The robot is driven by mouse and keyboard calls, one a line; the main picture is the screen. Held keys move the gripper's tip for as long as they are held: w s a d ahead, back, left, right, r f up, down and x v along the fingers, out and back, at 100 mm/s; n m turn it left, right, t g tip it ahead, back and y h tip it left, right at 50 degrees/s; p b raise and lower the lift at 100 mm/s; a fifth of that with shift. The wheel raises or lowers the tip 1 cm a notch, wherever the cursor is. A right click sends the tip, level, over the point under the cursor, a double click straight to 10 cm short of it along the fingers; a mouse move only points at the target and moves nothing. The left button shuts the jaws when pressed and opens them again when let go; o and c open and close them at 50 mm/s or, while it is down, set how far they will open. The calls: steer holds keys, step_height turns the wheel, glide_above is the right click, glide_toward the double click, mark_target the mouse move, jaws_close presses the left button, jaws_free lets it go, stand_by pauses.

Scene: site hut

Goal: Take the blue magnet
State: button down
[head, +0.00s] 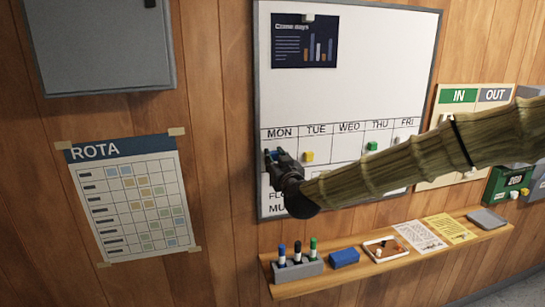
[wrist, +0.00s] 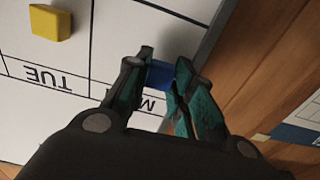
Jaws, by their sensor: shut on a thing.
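The blue magnet (wrist: 160,74) is on or right at the whiteboard (head: 350,75), in the MON column near its left edge. It shows between my fingertips in the wrist view, and as a small blue patch (head: 272,154) in the head view. My gripper (wrist: 160,76) is shut on the blue magnet, one finger on each side. In the head view my gripper (head: 276,158) reaches the board's left edge. I cannot tell whether the magnet still touches the board. My gripper and arm hide part of the lower board.
A yellow magnet (head: 308,157) sits under TUE, and a green magnet (head: 372,146) under THU. Below, a wooden shelf (head: 410,256) holds a marker holder (head: 298,270), a blue eraser (head: 344,257) and a white tray (head: 386,249). A grey cabinet (head: 105,45) hangs upper left.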

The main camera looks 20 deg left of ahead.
mark_target(274, 157)
steer(key=shift+s+d, duration=0.2)
steer(key=shift+s, duration=0.2)
steer(key=shift+s, duration=0.1)
steer(key=shift+b+v, duration=0.35)
steer(key=shift+v, duration=0.9)
steer(key=shift+s+d, duration=0.1)
steer(key=shift+d, duration=0.05)
steer(key=shift+s+d+r+p, duration=0.15)
steer(key=shift+s+d+r, duration=0.35)
steer(key=shift+s, duration=0.2)
steer(key=shift+s+d+r+p, duration=0.15)
steer(key=shift+s+d+r, duration=0.35)
steer(key=shift+s, duration=0.2)
steer(key=shift+s+d+r+p, duration=0.15)
steer(key=shift+s+d+r, duration=0.3)
steer(key=shift+s, duration=0.25)
